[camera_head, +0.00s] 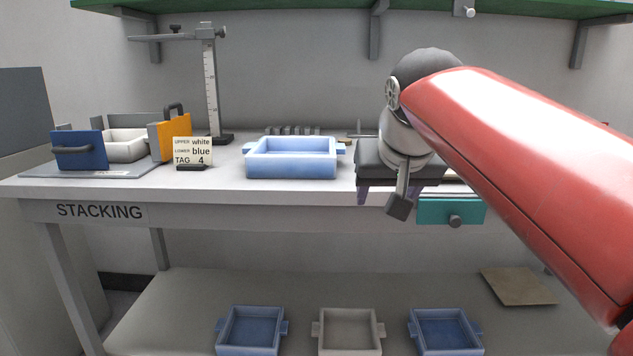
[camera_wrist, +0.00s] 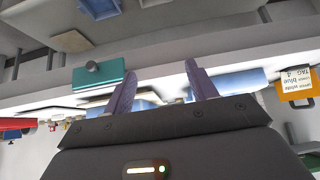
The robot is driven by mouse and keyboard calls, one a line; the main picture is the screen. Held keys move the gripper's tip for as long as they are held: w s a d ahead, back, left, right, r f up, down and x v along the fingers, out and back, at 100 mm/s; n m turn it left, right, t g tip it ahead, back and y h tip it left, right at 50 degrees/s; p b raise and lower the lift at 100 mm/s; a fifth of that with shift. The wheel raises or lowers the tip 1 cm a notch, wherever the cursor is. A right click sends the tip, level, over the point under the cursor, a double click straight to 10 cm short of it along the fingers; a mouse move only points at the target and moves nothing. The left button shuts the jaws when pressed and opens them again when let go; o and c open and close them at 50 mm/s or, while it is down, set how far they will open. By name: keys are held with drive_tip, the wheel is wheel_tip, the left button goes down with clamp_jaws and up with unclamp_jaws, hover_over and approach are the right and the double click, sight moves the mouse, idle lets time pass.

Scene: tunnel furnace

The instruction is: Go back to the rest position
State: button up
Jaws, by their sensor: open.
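My gripper (camera_head: 388,195) is in front of the right part of the table, with its dark body and purple fingers near the table's front edge. In the wrist view my gripper (camera_wrist: 160,70) has its two purple fingers spread wide apart with nothing between them. The head view shows only part of the fingers. My red arm reaches in from the right.
A blue tray (camera_head: 291,160) stands left of my gripper on the table marked STACKING. A teal drawer front (camera_head: 451,212) lies just right and below. A card (camera_head: 192,152), an orange plate (camera_head: 173,135) and a height gauge (camera_head: 211,90) stand left. Trays (camera_head: 349,333) occupy the lower shelf.

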drive_tip(key=s+d+f+g, duration=0.1)
drive_tip(key=s+d+f, duration=0.1)
drive_tip(key=s+f, duration=0.7)
drive_tip(key=s+d+f+g, duration=0.1)
drive_tip(key=s+d+f, duration=0.1)
drive_tip(key=s+f, duration=0.8)
wheel_tip(320, 180, down, 5)
drive_tip(key=shift+d, duration=0.4)
